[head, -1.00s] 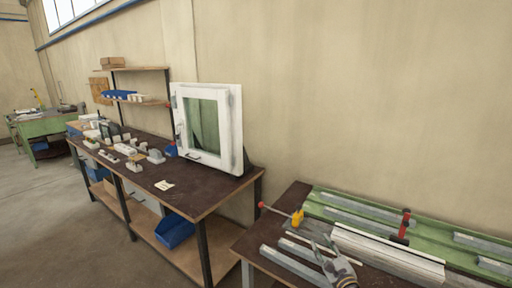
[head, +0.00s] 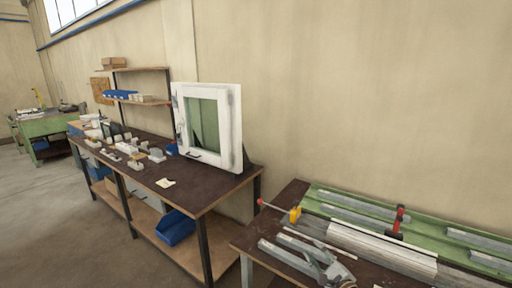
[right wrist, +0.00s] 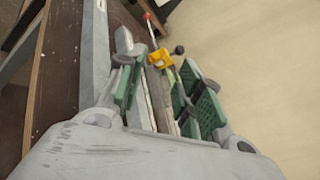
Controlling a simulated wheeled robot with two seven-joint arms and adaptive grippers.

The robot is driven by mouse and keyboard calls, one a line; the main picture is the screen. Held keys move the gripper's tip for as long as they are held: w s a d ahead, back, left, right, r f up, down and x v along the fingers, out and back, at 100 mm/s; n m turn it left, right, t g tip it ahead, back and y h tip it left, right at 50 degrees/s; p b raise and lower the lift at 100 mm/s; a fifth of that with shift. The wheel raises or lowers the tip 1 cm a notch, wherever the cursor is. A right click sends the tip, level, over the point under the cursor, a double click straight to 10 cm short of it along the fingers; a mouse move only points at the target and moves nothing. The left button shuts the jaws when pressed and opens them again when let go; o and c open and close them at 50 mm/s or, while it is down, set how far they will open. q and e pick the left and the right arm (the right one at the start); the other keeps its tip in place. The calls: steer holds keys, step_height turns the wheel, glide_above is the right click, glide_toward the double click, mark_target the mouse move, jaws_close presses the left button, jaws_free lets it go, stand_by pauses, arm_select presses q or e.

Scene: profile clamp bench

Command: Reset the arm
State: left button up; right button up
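A white profile (head: 382,250) lies along the bench beyond the gripper. A clamp with a yellow body (head: 295,215) and a red-ended bar sits at its left end; the yellow body also shows beyond the fingers in the right wrist view (right wrist: 160,59). A red-handled clamp (head: 398,220) stands farther right. My left gripper is out of view.
Grey metal bars (head: 290,262) lie by the gripper, and others lie on the green bed (head: 425,225) behind. A dark table (head: 215,184) at left holds a white window frame (head: 237,130) and small parts. Open floor (head: 50,225) lies at the lower left.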

steer(key=s+a+f+n+g+h, duration=0.15)
steer(key=s+f+n+g, duration=0.3)
steer(key=s+n, duration=0.55)
steer(key=s+a+f+n+g, duration=0.2)
steer(key=s+f+n+g, duration=0.25)
steer(key=s+n, duration=0.55)
steer(key=s+d+n+g+h, duration=0.3)
steer(key=s+d+n+g, duration=0.15)
steer(key=s, duration=0.55)
step_height(320, 180, down, 32)
steer(key=s+n, duration=0.1)
steer(key=s, duration=0.1)
steer(key=s+d+f, duration=0.2)
steer(key=s+f, duration=0.8)
steer(key=s, duration=0.1)
steer(key=s+d+f+g, duration=0.1)
steer(key=s+d+f, duration=0.2)
steer(key=s+f, duration=0.7)
steer(key=shift+s+d+f+n+h, duration=0.2)
steer(key=shift+s+n+h, duration=0.2)
steer(key=shift+s, duration=0.2)
